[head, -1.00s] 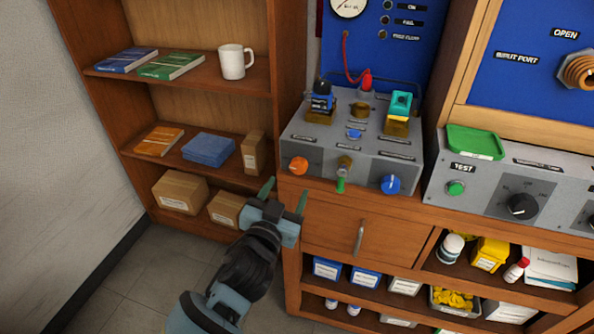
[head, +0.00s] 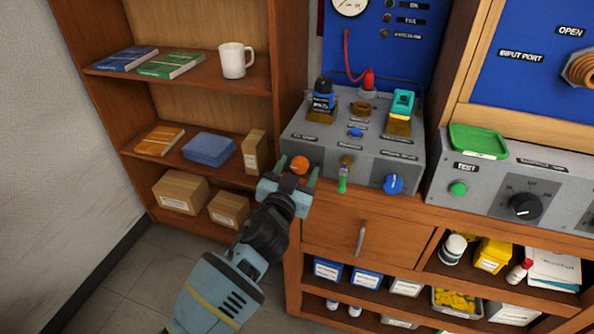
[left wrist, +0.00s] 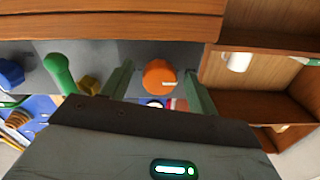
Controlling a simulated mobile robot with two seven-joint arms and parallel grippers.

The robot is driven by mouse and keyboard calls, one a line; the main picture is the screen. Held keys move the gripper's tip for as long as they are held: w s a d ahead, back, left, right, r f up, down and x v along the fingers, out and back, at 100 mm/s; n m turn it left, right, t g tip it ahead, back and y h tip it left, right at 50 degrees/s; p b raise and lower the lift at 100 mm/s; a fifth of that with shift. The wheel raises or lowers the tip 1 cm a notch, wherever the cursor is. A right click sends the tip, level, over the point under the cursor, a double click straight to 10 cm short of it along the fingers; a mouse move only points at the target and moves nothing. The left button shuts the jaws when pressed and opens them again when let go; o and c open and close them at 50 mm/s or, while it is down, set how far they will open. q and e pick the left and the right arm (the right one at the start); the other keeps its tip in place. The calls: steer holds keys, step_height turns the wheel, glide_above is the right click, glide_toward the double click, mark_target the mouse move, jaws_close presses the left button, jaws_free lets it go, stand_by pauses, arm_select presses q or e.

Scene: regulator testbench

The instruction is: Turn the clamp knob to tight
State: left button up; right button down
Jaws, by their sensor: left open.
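The orange knob (head: 300,165) is on the front face of the grey test box (head: 320,150), at its left end. I cannot read the label by it. A blue knob (head: 393,184) is at the right of the same face, and a green-tipped lever (head: 343,180) hangs between them. My left gripper (head: 295,172) is open in front of the orange knob. In the left wrist view the orange knob (left wrist: 159,78) shows between the two green fingers (left wrist: 160,88), with gaps on both sides. Whether the fingertips reach around it is unclear. My right gripper is not in view.
A second grey panel (head: 480,185) with a green button and black dial is at the right. A wooden drawer (head: 345,235) with a handle is below the box. Shelves (head: 190,85) with books, a mug (head: 235,60) and cartons stand at the left.

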arm_select(q)
steer(key=c, duration=1)
